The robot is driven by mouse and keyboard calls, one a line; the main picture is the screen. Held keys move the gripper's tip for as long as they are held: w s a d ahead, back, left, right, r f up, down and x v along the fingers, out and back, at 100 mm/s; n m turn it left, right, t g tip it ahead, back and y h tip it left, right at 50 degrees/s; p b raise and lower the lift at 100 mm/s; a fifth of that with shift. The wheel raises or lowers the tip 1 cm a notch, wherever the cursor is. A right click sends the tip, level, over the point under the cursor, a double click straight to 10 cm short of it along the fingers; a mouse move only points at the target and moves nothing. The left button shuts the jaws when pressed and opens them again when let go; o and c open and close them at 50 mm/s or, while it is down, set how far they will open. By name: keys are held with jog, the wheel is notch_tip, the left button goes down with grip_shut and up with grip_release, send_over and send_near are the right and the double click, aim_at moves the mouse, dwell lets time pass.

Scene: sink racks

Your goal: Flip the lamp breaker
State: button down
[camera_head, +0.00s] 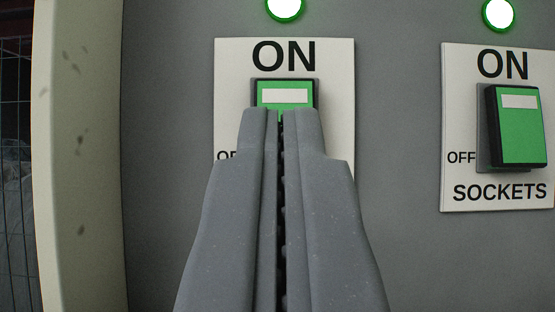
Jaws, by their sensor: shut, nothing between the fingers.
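A green rocker switch (286,95) with a white stripe sits on a white plate (229,100) marked ON above. OFF is partly visible at the left of the plate. My gripper covers the lower part of this switch and any name below it, so I cannot read which breaker it is. My gripper (280,112) is shut and empty, with its fingertips in front of the switch. I cannot tell if they touch it. A round indicator (285,8) above the plate is lit white with a green rim.
A second green switch (519,125) on a plate marked SOCKETS (500,192) is at the right, with a lit indicator (499,14) above it. The grey panel (400,150) between the plates is bare. A pale panel edge (80,160) and wire mesh (15,160) are at the left.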

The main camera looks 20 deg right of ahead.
jog(key=shift+w+d, duration=0.25)
jog(key=shift+w, duration=0.5)
jog(key=shift+w+d, duration=0.2)
jog(key=shift+w, duration=0.5)
jog(key=shift+w+d, duration=0.25)
jog(key=shift+w, duration=0.5)
jog(key=shift+f, duration=0.2)
